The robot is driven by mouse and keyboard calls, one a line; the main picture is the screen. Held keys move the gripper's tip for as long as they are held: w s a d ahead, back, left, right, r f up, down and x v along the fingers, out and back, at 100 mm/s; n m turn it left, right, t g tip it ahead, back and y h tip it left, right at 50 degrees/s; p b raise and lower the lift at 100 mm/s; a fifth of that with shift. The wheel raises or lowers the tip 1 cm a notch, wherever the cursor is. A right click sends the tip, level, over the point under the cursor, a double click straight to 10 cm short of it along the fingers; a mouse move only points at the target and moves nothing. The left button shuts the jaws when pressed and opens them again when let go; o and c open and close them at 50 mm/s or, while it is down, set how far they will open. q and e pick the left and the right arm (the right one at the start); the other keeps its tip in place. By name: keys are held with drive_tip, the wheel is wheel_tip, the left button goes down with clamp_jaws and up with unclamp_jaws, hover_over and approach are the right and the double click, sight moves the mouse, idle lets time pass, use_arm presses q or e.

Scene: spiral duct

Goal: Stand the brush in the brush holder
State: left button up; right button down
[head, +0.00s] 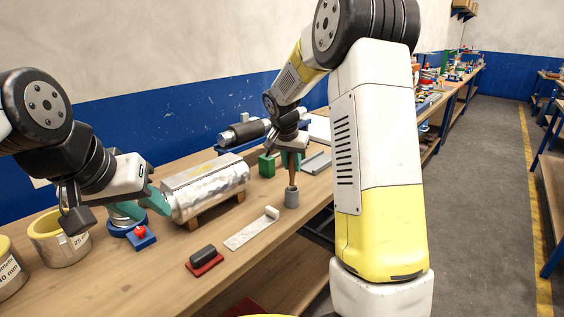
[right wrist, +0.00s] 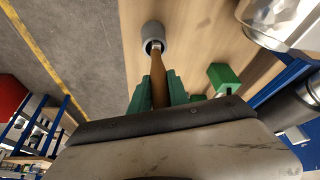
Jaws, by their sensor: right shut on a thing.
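The brush has a brown handle (head: 294,172) that points down from my right gripper (head: 291,157) and is close to upright. The grey brush holder (head: 292,198) stands on the bench right below it. In the right wrist view, the green fingers of my right gripper (right wrist: 158,90) are shut on the brush handle (right wrist: 160,84). The brush's far end reaches the mouth of the grey holder (right wrist: 153,33); how deep it sits is hidden. My left gripper (head: 145,205) is by the left end of the duct, its teal fingers apart and holding nothing visible.
The silver duct (head: 207,188) lies on a wooden cradle left of the holder. A green block (head: 267,165) stands behind the holder. A pale strip (head: 250,232), a red-based dark block (head: 204,260) and tape rolls (head: 58,238) are on the bench. The bench's front edge is near the holder.

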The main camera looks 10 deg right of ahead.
drive_tip(key=shift+f, duration=0.75)
drive_tip(key=c, duration=1.2)
unclamp_jaws()
drive_tip(key=shift+o, duration=0.2)
drive_tip(key=shift+r, duration=0.15)
drive_tip(key=v, duration=0.7)
drive_tip(key=shift+s+a+r, duration=0.1)
drive_tip(key=shift+r, duration=0.15)
